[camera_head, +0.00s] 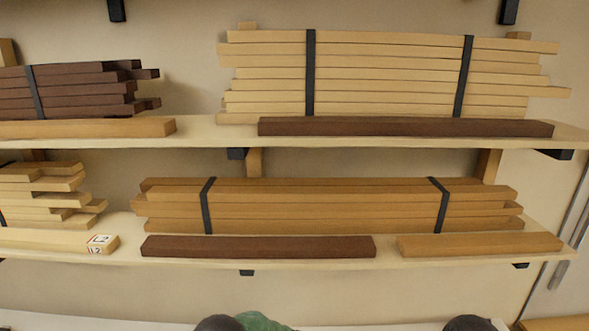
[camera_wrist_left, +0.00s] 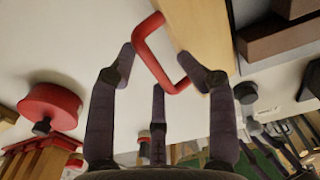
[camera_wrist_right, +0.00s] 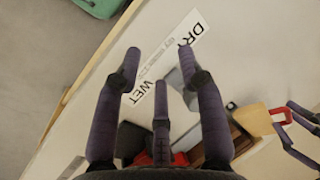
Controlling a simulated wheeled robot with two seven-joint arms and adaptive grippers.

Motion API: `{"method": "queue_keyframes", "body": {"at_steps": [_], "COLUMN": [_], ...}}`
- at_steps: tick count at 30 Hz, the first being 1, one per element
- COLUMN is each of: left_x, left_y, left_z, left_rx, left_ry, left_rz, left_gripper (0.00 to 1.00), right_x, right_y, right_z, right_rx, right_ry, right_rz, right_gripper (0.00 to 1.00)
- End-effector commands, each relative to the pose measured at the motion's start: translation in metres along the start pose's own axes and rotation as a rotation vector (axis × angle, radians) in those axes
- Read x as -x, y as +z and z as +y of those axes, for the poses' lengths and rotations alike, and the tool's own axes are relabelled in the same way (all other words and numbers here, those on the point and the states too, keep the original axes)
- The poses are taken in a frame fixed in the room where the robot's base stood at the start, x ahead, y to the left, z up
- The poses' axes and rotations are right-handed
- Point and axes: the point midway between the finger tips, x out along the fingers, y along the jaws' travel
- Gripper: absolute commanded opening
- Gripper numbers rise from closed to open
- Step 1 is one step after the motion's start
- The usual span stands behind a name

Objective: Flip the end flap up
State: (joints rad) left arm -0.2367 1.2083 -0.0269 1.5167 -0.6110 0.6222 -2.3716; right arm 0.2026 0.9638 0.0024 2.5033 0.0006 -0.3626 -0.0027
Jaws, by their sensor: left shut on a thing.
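In the left wrist view, a red U-shaped handle (camera_wrist_left: 150,62) is fixed to a light wooden panel (camera_wrist_left: 200,28), which looks like the end flap. My left gripper (camera_wrist_left: 158,60) has its fingers on either side of the red handle and is shut on it. The right wrist view also shows the red handle (camera_wrist_right: 283,115) on the wooden piece (camera_wrist_right: 252,121), with my left fingers beside it. My right gripper (camera_wrist_right: 159,68) is open and empty, above a white surface. The flap's hinge is not visible, so its angle cannot be told.
A white label strip (camera_wrist_right: 165,60) reading DRY and WET lies below my right gripper. A round red object (camera_wrist_left: 50,105) is at the left wrist view's left. Dark wooden blocks (camera_wrist_left: 280,38) are at its right. In the head view, shelves (camera_head: 200,131) hold strapped timber stacks.

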Motion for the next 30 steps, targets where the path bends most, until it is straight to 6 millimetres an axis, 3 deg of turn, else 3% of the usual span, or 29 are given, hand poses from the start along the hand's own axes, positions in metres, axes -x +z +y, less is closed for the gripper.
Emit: {"method": "queue_keyframes", "body": {"at_steps": [30], "left_x": [0.083], "left_y": [0.000], "left_z": [-0.001], "left_rx": [-0.001], "left_ry": [-0.002], "left_rz": [-0.003], "left_gripper": [0.43], "right_x": [0.046], "right_y": [0.002], "right_z": [-0.016], "right_rx": [0.000], "right_ry": [0.000], "right_rz": [0.000], "right_gripper": [0.40]}}
